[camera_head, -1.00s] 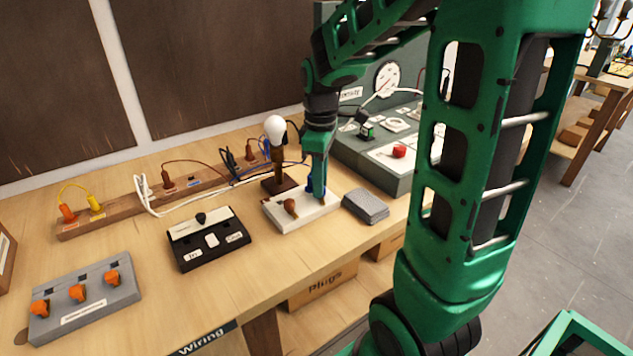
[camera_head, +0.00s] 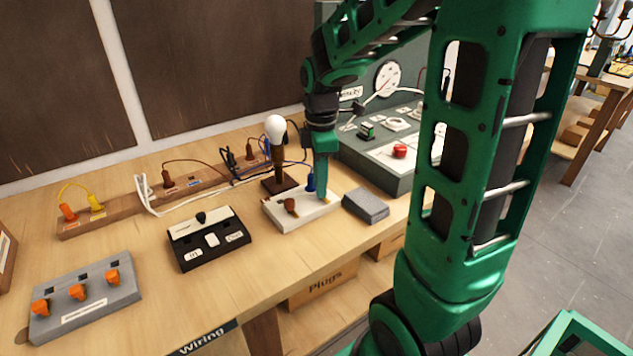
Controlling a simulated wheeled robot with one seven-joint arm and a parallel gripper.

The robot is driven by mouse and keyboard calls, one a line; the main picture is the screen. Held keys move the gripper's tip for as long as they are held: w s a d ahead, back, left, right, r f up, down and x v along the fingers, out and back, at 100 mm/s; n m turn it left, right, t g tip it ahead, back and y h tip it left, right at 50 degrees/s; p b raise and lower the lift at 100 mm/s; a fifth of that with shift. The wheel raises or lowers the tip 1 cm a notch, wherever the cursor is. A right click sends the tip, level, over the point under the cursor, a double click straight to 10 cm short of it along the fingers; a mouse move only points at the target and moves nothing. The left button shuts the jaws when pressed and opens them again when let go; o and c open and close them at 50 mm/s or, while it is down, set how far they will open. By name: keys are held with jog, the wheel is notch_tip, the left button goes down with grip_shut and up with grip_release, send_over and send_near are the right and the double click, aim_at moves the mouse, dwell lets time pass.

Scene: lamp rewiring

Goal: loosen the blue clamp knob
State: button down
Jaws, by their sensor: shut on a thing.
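The blue clamp knob (camera_head: 310,183) stands on the white block (camera_head: 307,214) in the middle of the bench. Only its left part shows, just left of my fingers. My gripper (camera_head: 321,192) points straight down over the block and is shut on the blue knob; the fingers hide the rest of it. A brown knob (camera_head: 290,205) sits on the same block, to the left and nearer the front.
A lamp with a white bulb (camera_head: 275,127) stands close behind the block. A grey box (camera_head: 365,206) lies just right of it. A black switch box (camera_head: 208,240) is to the left. A grey panel with a red button (camera_head: 399,151) rises at the right.

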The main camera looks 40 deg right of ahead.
jog(key=shift+w+r, duration=0.15)
jog(key=shift+w, duration=0.05)
jog(key=c, duration=1.6)
grip_release()
jog(key=shift+d, duration=0.1)
jog(key=shift+o, duration=0.2)
jog(key=shift+s, duration=0.1)
notch_tip(320, 180, up, 10)
jog(key=shift+r, duration=0.25)
